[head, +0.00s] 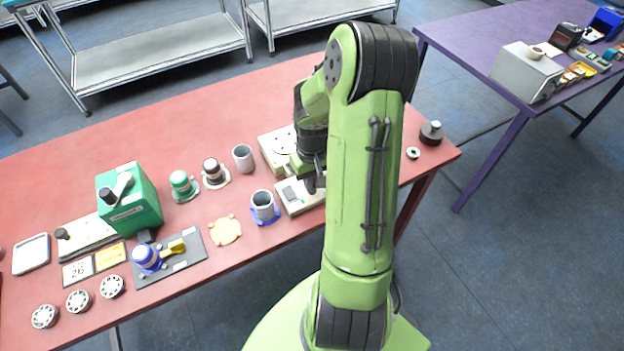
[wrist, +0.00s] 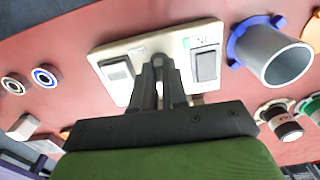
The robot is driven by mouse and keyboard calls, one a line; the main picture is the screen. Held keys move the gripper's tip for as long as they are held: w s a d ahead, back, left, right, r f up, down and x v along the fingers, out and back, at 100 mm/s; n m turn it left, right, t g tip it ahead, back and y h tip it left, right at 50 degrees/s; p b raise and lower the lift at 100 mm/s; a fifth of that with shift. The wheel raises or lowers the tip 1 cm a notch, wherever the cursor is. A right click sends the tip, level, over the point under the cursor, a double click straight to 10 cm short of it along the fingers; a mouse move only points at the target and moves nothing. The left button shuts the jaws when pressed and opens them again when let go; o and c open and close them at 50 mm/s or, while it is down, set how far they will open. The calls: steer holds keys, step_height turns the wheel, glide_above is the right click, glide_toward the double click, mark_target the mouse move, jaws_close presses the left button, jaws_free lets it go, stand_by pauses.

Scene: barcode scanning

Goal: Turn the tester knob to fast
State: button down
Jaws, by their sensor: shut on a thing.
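A cream panel with grey rectangular parts, which I take for the tester, lies near the table's front edge beneath my gripper (head: 315,182) in the head view (head: 297,209). In the wrist view the panel (wrist: 128,46) shows a grey part on each side and a small green label by the right one. My gripper (wrist: 160,72) reaches down to the middle of the panel, its fingers close together and shut on a small part, seemingly the knob. The fingers hide that part almost wholly, so its setting cannot be read.
A blue-based grey cup (head: 263,205) stands just left of the panel, and a plain grey cup (head: 243,158) behind it. A cream device (head: 270,143) sits behind the panel. A green box (head: 140,212) and several small parts fill the left of the red table (head: 150,140).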

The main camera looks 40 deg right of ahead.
steer(key=m, duration=0.4)
steer(key=shift+m, duration=0.4)
steer(key=m, duration=0.8)
steer(key=shift+m+b, duration=0.35)
steer(key=shift+m, duration=1.95)
steer(key=c, duration=1.2)
jaws_free()
steer(key=shift+o, duration=0.2)
